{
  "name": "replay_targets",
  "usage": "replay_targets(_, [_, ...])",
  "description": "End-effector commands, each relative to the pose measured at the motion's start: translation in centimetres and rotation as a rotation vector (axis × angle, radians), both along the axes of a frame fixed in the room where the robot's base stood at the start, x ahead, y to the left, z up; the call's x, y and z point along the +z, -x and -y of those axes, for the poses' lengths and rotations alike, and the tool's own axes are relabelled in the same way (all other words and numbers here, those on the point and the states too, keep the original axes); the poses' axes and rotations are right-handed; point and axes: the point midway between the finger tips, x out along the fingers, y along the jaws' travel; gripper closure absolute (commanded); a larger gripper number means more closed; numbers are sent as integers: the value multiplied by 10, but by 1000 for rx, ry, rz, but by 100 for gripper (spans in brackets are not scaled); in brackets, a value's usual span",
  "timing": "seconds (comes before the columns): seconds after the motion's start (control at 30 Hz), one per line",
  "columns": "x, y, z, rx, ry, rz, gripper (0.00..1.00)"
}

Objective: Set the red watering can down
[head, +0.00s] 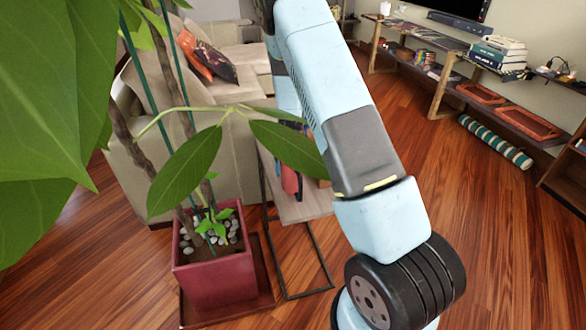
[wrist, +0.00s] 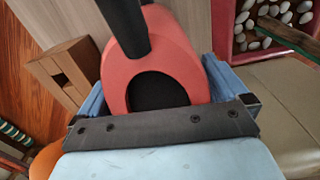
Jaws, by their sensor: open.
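The red watering can (wrist: 192,52) is in the middle of the wrist view, with a dark opening in its body and a black tube-like part (wrist: 126,22) rising from it. My gripper (wrist: 158,88) is open, with one blue finger on each side of the can. I cannot tell whether either finger touches it. In the head view, a strip of red (head: 291,182), probably the can, shows over the small side table (head: 304,208) behind a leaf. My gripper is not clear there. The can's underside is hidden, so I cannot tell its contact with the table.
A brown wooden block (wrist: 62,72) and an orange object (wrist: 44,162) are near the can. A red plant pot (head: 222,270) with white stones stands left of the table. The sofa (head: 150,175) is behind. Open wooden floor (head: 500,240) lies to the right.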

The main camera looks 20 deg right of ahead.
Motion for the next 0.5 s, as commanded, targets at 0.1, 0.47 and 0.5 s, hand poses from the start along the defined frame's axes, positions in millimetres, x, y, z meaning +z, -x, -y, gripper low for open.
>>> replay_targets(0.1, [7, -1, 0, 0, -1, 1, 0])
replay_targets(0.47, [71, -1, 0, 2, -1, 4, 0])
replay_targets(0.5, [78, -1, 0, 0, -1, 3, 0])
